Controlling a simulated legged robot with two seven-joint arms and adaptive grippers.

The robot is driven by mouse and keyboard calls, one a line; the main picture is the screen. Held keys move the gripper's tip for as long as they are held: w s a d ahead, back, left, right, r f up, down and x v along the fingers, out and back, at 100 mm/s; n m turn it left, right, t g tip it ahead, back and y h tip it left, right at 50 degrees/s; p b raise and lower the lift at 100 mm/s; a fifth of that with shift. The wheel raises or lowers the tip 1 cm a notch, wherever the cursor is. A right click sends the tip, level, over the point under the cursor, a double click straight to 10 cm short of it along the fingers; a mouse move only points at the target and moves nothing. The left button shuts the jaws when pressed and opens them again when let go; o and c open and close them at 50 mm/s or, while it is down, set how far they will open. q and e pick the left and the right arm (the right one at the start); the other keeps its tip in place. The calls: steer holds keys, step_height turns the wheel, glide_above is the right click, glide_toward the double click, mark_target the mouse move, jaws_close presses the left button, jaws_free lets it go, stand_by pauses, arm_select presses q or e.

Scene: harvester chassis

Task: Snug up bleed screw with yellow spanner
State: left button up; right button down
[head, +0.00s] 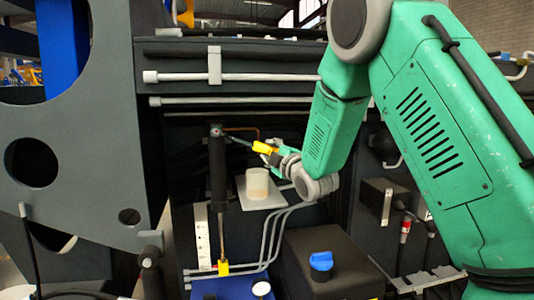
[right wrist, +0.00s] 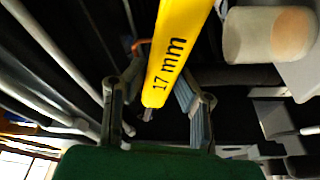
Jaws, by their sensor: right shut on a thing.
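My right gripper (head: 277,157) is shut on the yellow handle of the spanner (head: 262,147). The spanner's thin dark shank runs left and up from the gripper to the top of a black upright cylinder (head: 217,170). The bleed screw is too small to make out there, and I cannot tell whether the spanner's end is seated on it. In the right wrist view the yellow handle (right wrist: 173,50), marked "17 mm", lies between the two fingers of the gripper (right wrist: 158,100). The spanner's working end is out of that view. My left gripper is not in view.
A pale translucent cup (head: 257,184) stands on a small shelf just below the gripper. Grey pipes (head: 240,77) run across above. A black box with a blue cap (head: 321,261) is below right. A grey plate (head: 80,190) with round holes fills the left.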

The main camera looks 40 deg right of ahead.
steer(key=shift+d+f, duration=0.15)
steer(key=shift+d, duration=0.4)
steer(key=shift+w+a, duration=0.1)
steer(key=shift+a, duration=0.45)
steer(key=shift+w+a+r, duration=0.1)
steer(key=shift+a+r, duration=0.15)
steer(key=shift+a, duration=0.15)
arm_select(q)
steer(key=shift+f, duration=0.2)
arm_select(e)
steer(key=shift+d, duration=0.15)
steer(key=shift+d+f, duration=0.25)
steer(key=shift+d, duration=0.2)
arm_select(q)
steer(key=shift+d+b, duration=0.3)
steer(key=shift+b, duration=0.05)
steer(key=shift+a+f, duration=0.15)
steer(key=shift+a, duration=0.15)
arm_select(e)
steer(key=shift+a+r, duration=0.1)
steer(key=shift+a, duration=0.15)
